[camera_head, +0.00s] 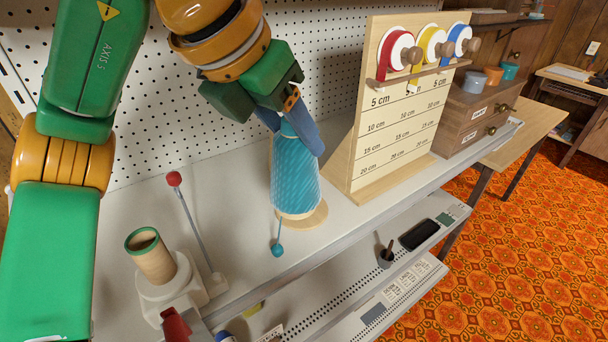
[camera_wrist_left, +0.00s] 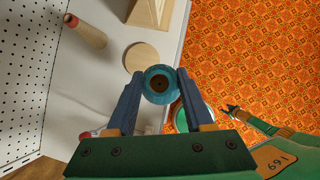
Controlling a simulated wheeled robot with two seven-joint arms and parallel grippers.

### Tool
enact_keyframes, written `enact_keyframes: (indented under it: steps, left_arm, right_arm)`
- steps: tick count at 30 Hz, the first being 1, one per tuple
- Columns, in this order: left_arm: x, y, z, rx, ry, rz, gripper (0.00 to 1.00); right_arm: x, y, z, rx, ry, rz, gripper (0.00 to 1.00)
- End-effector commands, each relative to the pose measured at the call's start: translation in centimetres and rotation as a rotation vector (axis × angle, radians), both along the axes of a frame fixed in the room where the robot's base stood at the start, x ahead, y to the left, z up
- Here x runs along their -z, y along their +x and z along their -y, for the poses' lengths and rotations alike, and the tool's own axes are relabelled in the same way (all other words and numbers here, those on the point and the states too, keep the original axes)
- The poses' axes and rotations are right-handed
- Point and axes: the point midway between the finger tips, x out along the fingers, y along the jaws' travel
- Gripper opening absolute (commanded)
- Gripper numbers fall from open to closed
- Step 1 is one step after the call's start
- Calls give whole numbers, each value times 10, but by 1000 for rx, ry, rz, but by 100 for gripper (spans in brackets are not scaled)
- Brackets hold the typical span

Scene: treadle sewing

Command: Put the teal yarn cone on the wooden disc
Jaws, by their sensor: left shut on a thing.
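The teal yarn cone (camera_head: 296,178) hangs nearly upright in my left gripper (camera_head: 284,120), whose blue fingers are shut on its upper part. In the left wrist view I look down on the teal cone (camera_wrist_left: 160,85) between the fingertips (camera_wrist_left: 157,86). The pale wooden disc (camera_head: 312,217) lies on the white top, partly hidden behind the cone's foot in the head view. In the left wrist view the disc (camera_wrist_left: 140,56) shows almost whole beside the cone, towards the upper left, so the cone looks off centre and apart from it. My right gripper (camera_wrist_left: 232,111) shows small there; its opening is unclear.
A wooden measuring board (camera_head: 393,125) with coloured tape reels stands close right of the cone. A white pegboard (camera_head: 315,45) is behind.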

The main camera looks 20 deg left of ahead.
Motion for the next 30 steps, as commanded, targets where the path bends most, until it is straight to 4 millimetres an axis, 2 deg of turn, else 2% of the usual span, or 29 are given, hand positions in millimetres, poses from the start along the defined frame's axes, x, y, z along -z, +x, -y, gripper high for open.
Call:
enact_keyframes:
  steps: [4,6,10,14,15,19,30]
  left_arm:
    - [16,48,-11,-8,-1,-11,0]
    - [39,65,-15,-7,1,-9,0]
    - [64,85,-19,-5,3,-5,0]
    - [79,97,-22,-6,2,-5,0]
    - [89,100,-22,-6,4,-4,0]
    - [111,99,-22,-4,3,-2,0]
    - [117,99,-21,-5,2,1,0]
  right_arm:
    - [-22,0,0,0,0,-1,50]
    - [-22,0,0,0,0,-1,50]
    - [-27,0,0,-1,0,-1,50]
    - [-31,0,0,-1,0,-1,50]
    - [-31,0,0,-1,0,-1,50]
    - [-30,-1,0,-1,0,-1,50]
    - [-25,-1,0,-1,0,-1,50]
